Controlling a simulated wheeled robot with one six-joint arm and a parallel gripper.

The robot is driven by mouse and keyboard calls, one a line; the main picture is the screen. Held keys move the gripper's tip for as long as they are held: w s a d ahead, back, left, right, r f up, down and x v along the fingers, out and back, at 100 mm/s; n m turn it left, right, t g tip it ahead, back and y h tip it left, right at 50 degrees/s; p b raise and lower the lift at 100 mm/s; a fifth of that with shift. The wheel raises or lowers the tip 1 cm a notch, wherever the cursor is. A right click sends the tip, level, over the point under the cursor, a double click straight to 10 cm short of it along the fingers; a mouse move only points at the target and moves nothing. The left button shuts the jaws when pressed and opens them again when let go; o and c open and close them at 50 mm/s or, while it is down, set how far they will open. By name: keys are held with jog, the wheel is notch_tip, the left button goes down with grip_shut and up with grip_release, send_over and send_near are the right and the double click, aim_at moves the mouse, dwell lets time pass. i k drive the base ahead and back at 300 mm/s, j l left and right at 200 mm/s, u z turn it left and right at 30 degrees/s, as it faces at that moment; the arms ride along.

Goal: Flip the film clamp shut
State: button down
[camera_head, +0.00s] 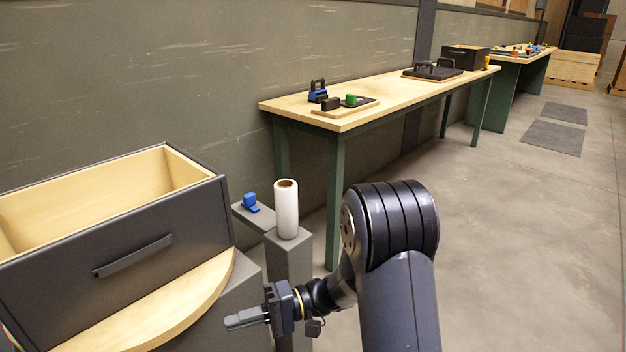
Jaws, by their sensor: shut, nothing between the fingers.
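A small blue piece (250,202), which looks like the film clamp, sits on a low grey stand (255,221) left of centre. It is too small to tell whether its flap is up or down. A white film roll (287,212) stands upright on the grey post just right of it. My gripper (230,321) is shut and empty. It points left in the picture, below the blue piece and apart from it, in front of the grey pedestal.
A dark open-topped box (145,238) with a front handle stands on a round wooden top (205,292) at left. A long workbench (375,106) behind holds a blue-and-black item, a green piece and a black tray.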

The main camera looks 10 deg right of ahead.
aim_at(249, 198)
jog(key=i+l+z, duration=0.15)
jog(key=z, duration=0.3)
jog(key=i+l+z, duration=0.2)
jog(key=z, duration=0.3)
jog(key=i+l+z, duration=0.25)
jog(key=z, duration=0.2)
jog(key=i+l, duration=0.15)
jog(key=i, duration=0.4)
jog(key=i+j+u, duration=0.1)
jog(key=i+u, duration=0.15)
jog(key=u, duration=0.15)
jog(key=i+u, duration=0.25)
jog(key=u, duration=0.2)
jog(key=i+u, duration=0.25)
jog(key=u, duration=0.15)
jog(key=i+l+u, duration=0.15)
jog(key=u, duration=0.25)
jog(key=i+u, duration=0.5)
jog(key=i+l+u, duration=0.1)
jog(key=i+u, duration=0.5)
jog(key=i+l, duration=0.05)
